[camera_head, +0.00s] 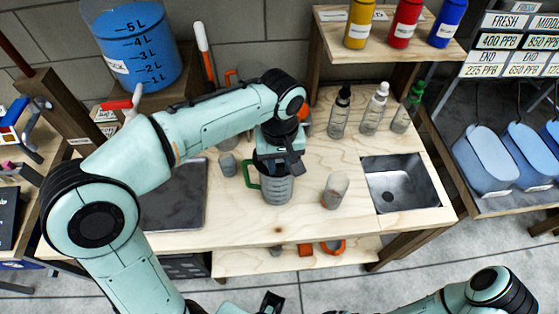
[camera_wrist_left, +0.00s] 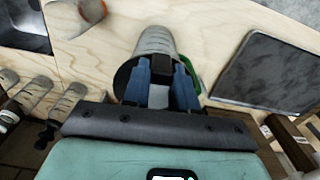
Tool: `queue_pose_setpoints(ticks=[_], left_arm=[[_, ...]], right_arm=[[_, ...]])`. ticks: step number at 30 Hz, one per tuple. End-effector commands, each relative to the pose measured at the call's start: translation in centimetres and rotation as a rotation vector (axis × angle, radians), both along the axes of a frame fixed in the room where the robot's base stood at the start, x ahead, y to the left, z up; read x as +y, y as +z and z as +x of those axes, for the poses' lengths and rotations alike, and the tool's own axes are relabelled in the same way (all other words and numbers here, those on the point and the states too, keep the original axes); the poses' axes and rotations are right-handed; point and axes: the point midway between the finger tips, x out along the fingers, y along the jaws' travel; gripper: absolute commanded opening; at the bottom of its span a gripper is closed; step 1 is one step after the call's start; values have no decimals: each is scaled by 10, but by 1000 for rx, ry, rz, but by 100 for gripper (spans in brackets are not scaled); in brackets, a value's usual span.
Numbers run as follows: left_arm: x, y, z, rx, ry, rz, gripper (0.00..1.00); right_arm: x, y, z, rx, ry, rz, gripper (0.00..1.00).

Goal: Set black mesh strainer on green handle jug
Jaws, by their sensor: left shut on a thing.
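The green handle jug (camera_head: 277,191) is a grey measuring jug standing upright on the wooden counter, its green handle (camera_head: 250,175) to the left. It also shows in the left wrist view (camera_wrist_left: 154,42). My left gripper (camera_head: 283,165) is directly over the jug's mouth, pointing down. Its blue fingers (camera_wrist_left: 161,82) are shut on a small black piece (camera_wrist_left: 161,66), which looks like the grip of the black mesh strainer. The strainer's mesh is mostly hidden by the fingers and the jug's rim; I cannot tell whether it touches the rim.
A clear cup (camera_head: 335,191) stands right of the jug and a small grey cup (camera_head: 228,164) to its left. A dark tray (camera_head: 173,200) lies left, a sink (camera_head: 402,185) right. Several bottles (camera_head: 375,108) stand behind. The counter in front of the jug is clear.

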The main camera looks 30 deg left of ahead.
Motion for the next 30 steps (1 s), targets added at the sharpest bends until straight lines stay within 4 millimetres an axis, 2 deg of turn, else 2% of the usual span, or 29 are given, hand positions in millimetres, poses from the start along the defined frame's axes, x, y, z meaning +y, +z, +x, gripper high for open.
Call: queue_pose_setpoints(ticks=[14, 15, 16, 26, 30], left_arm=[[0, -11, 0, 1, 0, 0, 0], [0, -11, 0, 1, 0, 0, 30], [0, -11, 0, 1, 0, 0, 37], [0, -9, 0, 1, 0, 1, 37], [0, -2, 0, 0, 0, 0, 37]], right_arm=[[0, -8, -3, 3, 0, 0, 89], [0, -8, -3, 3, 0, 0, 89], [0, -7, -3, 3, 0, 0, 89], [0, -6, -3, 3, 0, 0, 89], [0, 0, 0, 0, 0, 0, 89]])
